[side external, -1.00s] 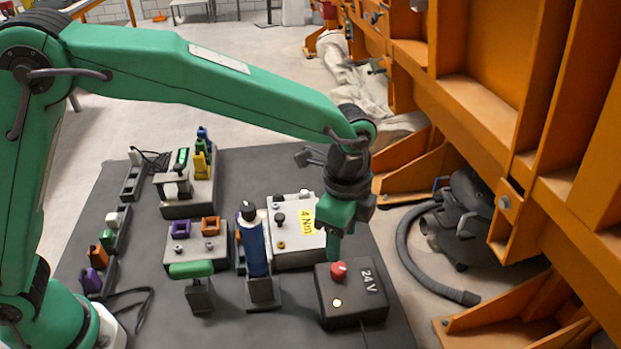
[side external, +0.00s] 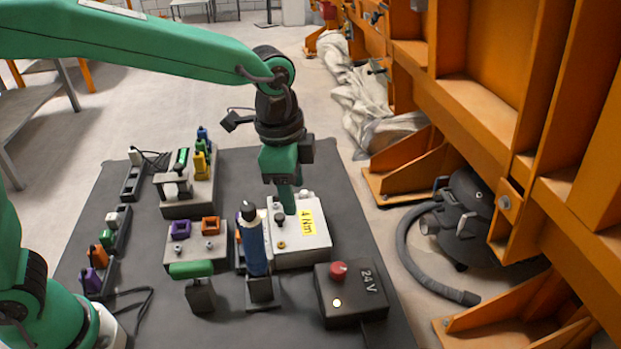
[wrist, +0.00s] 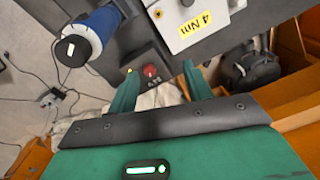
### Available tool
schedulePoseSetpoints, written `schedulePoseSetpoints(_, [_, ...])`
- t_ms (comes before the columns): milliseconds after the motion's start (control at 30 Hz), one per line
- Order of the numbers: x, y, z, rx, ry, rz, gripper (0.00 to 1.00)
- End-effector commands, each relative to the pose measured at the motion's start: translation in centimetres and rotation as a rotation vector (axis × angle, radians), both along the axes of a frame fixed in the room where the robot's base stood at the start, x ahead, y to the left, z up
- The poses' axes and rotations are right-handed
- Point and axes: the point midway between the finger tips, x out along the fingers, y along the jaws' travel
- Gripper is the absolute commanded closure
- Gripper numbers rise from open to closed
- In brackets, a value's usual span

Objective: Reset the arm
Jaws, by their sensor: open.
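My green gripper (side external: 288,203) hangs pointing down in the side view, its fingers in front of the rear part of the white 4 Nm box (side external: 312,245). I cannot tell the exact gap between them. In the wrist view my gripper (wrist: 162,82) has its two green fingers spread apart with nothing held between them. The 24 V box (side external: 352,308) with a red button (side external: 338,271) stands at the front right of the mat, apart from my gripper. The red button also shows between the fingers in the wrist view (wrist: 150,70).
A blue screwdriver (side external: 252,247) stands upright in a holder, left of the white box. A green-handled tool (side external: 191,270) and a grey block with purple and orange pieces (side external: 195,256) sit further left. An orange frame (side external: 480,120) and a black vacuum (side external: 465,215) stand at right.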

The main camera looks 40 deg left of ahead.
Motion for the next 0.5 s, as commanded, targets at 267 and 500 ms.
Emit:
schedulePoseSetpoints(267, [-2.5, 6.2, 3.2, -0.057, -0.070, 0.248, 0.50])
schedulePoseSetpoints(500, [-5.5, 10.8, 4.8, -0.108, -0.129, 0.460, 0.50])
